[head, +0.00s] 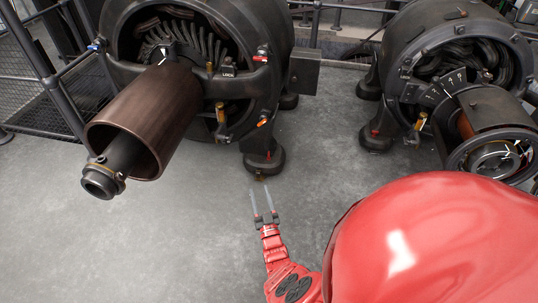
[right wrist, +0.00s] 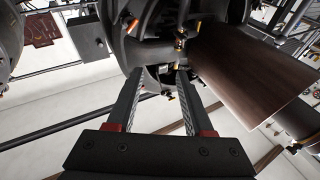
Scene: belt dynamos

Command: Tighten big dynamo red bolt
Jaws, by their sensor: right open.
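The larger dynamo (head: 215,40) stands at the upper left of the head view, with a brown drum (head: 150,115) and shaft jutting toward me. A red bolt (head: 268,155) shows at its foot. Another red-tipped part (head: 262,50) is on its front rim, and an orange-tipped part (head: 262,122) is lower on the rim. I cannot tell which is the task's bolt. My right gripper (head: 262,192) is open and empty, over the floor just in front of the foot. In the right wrist view its fingers (right wrist: 157,80) point at the dynamo, apart. My left gripper is not in view.
A second dynamo (head: 455,60) stands at the right, with a red mark at its foot (head: 375,131). Dark railings (head: 60,90) run at the left. Grey floor (head: 190,230) lies free below the drum and between the dynamos.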

